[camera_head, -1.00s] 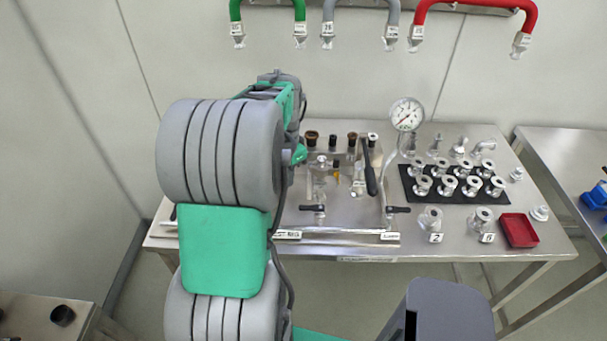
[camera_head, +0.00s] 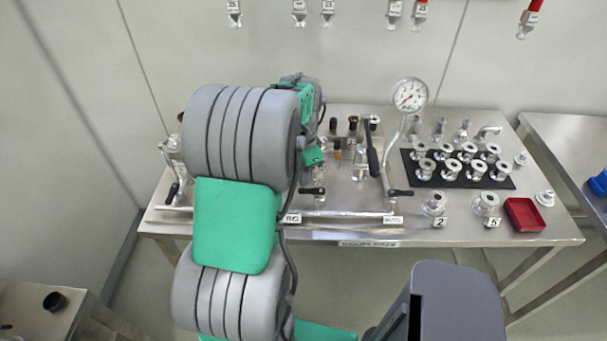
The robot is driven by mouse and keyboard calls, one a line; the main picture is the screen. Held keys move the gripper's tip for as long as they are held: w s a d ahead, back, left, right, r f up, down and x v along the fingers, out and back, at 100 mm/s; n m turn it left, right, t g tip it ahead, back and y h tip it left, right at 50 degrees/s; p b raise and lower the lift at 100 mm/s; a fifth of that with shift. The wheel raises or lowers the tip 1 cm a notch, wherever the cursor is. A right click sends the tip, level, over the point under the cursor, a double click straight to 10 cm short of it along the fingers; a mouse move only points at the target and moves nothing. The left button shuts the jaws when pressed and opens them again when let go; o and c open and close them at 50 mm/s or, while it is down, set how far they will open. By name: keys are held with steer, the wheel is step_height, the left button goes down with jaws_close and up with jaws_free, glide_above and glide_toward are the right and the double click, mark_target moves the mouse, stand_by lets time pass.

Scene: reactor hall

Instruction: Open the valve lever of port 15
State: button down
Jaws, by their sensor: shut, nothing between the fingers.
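Black valve levers show on the steel bench: one near the middle (camera_head: 312,191), one to its right (camera_head: 400,193), and one at the far left (camera_head: 173,193). The middle and right levers lie roughly sideways; the left one slants. A long black handle (camera_head: 372,160) stands by the gauge. Tags on the front of the panel (camera_head: 291,219) and (camera_head: 392,220) are too small to read, so I cannot tell which lever is port 15.
A pressure gauge (camera_head: 410,95) stands on a bent pipe. A black mat (camera_head: 507,182) with several metal fittings and a red tray (camera_head: 524,215) are on the right. Hose ends hang on the wall above. A second table (camera_head: 560,150) stands at far right.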

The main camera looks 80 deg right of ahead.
steer(key=shift+f+b, duration=0.45)
steer(key=shift+f, duration=0.5)
steer(key=shift+w+a+r, duration=0.1)
steer(key=shift+a+r, duration=0.05)
steer(key=shift+a, duration=0.9)
steer(key=shift+s+a, duration=0.15)
steer(key=shift+a, duration=0.35)
steer(key=shift+s+a, duration=0.15)
steer(key=shift+a, duration=0.35)
steer(key=shift+s+a, duration=0.65)
steer(key=shift+a, duration=0.25)
steer(key=shift+s+a, duration=0.3)
steer(key=shift+s, duration=0.2)
steer(key=shift+s+a, duration=0.25)
steer(key=shift+s, duration=0.25)
steer(key=shift+w+d, duration=0.25)
steer(key=shift+w, duration=0.35)
step_height(320, 180, up, 7)
steer(key=p, duration=0.5)
